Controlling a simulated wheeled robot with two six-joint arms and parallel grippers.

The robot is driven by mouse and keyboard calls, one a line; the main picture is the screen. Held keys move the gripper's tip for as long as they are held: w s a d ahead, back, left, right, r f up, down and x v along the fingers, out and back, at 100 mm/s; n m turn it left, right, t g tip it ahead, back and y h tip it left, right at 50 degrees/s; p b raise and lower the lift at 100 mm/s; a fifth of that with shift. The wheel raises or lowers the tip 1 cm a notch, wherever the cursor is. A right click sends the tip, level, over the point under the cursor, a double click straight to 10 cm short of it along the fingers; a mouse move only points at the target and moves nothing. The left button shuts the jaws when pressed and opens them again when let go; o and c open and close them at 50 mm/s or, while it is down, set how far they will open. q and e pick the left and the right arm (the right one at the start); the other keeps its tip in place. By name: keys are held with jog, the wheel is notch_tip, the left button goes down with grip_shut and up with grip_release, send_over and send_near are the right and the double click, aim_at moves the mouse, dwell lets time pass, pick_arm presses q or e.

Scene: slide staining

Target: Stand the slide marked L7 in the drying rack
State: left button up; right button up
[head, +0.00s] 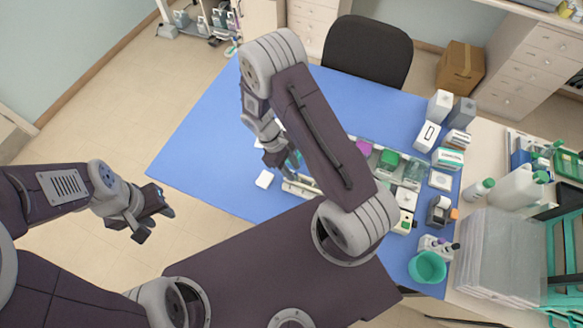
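No slide marked L7 can be made out; no slide marking is readable at this size. A pale, long, low holder (300,189) lies on the blue mat, partly behind my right arm; I cannot tell whether it is the drying rack. My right gripper (286,161) is over the mat just above this holder in the picture. Its fingertips are small and partly hidden, so whether it holds anything is unclear. My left gripper (156,212) is out over the floor, left of the table, with its fingers apart and nothing between them.
A small white piece (264,179) lies on the blue mat (205,150). Staining containers with purple (364,147) and green (390,158) tops stand right of my arm. Boxes (440,106), a teal cup (427,267) and bottles (482,188) crowd the right side. The mat's left part is clear.

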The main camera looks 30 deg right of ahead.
jog(key=b+v, duration=0.2)
jog(key=v, duration=0.7)
dwell(0.5)
